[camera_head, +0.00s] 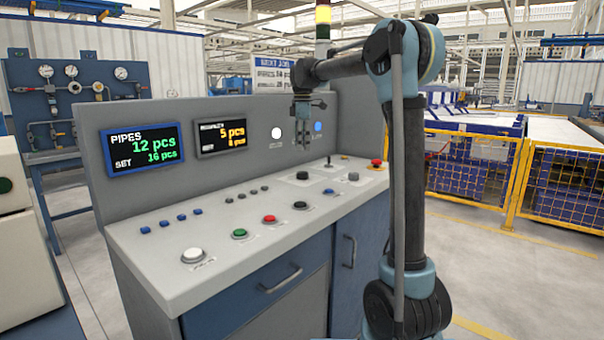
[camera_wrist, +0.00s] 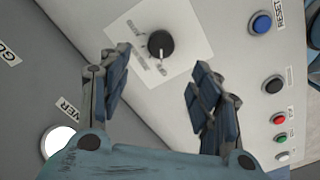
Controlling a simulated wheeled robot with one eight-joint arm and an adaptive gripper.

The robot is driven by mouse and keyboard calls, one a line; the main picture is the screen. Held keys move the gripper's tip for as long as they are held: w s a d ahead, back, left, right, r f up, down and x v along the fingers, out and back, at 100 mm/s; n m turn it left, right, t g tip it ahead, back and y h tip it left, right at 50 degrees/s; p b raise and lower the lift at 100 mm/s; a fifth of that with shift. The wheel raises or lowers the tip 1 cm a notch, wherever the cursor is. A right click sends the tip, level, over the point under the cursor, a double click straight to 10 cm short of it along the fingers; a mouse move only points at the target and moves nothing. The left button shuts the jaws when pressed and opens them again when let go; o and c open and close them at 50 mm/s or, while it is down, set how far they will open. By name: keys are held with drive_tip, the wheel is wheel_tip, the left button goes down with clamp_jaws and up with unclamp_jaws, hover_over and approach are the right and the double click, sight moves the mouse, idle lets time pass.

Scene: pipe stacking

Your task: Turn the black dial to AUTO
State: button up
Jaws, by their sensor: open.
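The black dial (camera_wrist: 159,44) sits on a white label plate (camera_wrist: 192,45) in the upper middle of the wrist view. Its white pointer mark is toward the bottom of that picture. Small lettering surrounds it, too blurred to read. My gripper (camera_wrist: 160,82) is open and empty, its two blue-grey fingers apart on either side below the dial in the picture. They do not appear to touch it. In the head view my gripper (camera_head: 305,140) hangs above the far part of the console; I cannot pick out the dial for certain there.
A row of buttons runs along the console front: white (camera_head: 193,256), green (camera_head: 239,233), red (camera_head: 269,219), black (camera_head: 300,205) and blue (camera_head: 328,191). A red knob (camera_head: 376,163) stands at the right end. The upright panel (camera_head: 235,110) with displays rises behind.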

sight(303, 172)
wheel_tip(303, 172, down, 11)
drive_tip(key=shift+f, duration=0.1)
idle(0.3)
drive_tip(key=c, duration=1.1)
